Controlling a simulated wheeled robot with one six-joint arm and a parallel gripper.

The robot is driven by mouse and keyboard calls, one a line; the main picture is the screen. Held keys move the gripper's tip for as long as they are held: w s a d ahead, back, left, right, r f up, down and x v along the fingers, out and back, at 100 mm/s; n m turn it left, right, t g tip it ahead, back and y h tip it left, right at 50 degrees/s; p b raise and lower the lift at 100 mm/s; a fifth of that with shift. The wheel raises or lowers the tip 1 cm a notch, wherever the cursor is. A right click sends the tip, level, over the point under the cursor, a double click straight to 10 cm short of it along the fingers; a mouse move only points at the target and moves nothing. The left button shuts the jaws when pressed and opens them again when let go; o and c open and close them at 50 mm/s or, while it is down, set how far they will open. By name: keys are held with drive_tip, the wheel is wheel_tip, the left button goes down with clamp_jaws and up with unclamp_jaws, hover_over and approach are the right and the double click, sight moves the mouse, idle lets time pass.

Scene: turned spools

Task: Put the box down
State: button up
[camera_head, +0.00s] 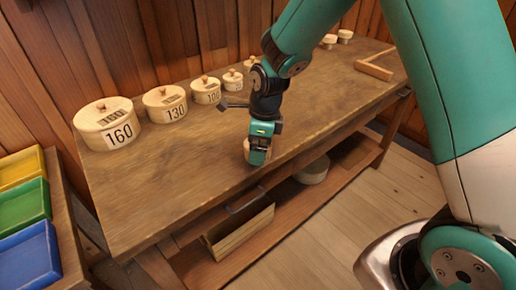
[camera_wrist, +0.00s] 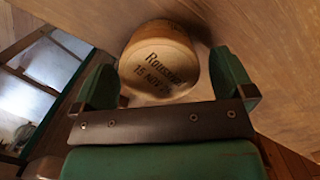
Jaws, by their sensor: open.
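A small round pale wooden box (camera_head: 247,153) is on the workbench close to its front edge, mostly hidden behind my gripper (camera_head: 260,150). In the wrist view the box (camera_wrist: 160,58) shows a face with dark lettering that seems to start "Rouss" and a date line below. My gripper (camera_wrist: 166,84) is open, with one green finger on each side of the box. A gap shows between the right finger and the box; the left finger is very close to it, and I cannot tell if it touches.
Lidded round boxes marked 160 (camera_head: 108,125), 130 (camera_head: 165,104) and 100 (camera_head: 206,90) stand in a row along the back of the workbench (camera_head: 170,185). Yellow, green and blue trays (camera_head: 28,258) are at the left. A wooden bracket (camera_head: 375,68) lies at the right. The bench's left front is clear.

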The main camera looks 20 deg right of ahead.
wheel_tip(320, 180, down, 2)
drive_tip(key=shift+w+a+f, duration=0.1)
drive_tip(key=shift+c, duration=0.2)
drive_tip(key=c, duration=0.9)
drive_tip(key=shift+c, duration=0.2)
